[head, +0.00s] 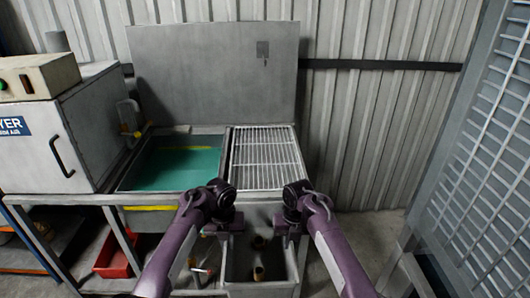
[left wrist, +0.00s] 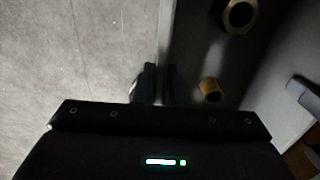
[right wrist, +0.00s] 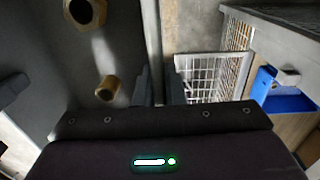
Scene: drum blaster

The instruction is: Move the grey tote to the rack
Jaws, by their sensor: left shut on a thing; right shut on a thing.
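The grey tote (head: 262,290) is in front of the bench in the head view, between my two grippers, with brass fittings (head: 258,272) inside it. My left gripper (head: 229,226) is shut on its left wall, which also shows in the left wrist view (left wrist: 183,55). My right gripper (head: 290,228) is shut on its right wall, also seen in the right wrist view (right wrist: 153,45). The tote looks roughly level; whether its base touches anything is hidden. A white wire rack (head: 266,160) lies on the bench top, beyond the tote.
A green-bottomed basin (head: 178,168) is left of the wire rack. A dryer box (head: 90,135) stands further left, and a red bin (head: 115,262) sits low beneath. A grey slatted panel (head: 490,160) rises at right. The right wrist view shows a white wire basket (right wrist: 205,75) and blue bin (right wrist: 285,98).

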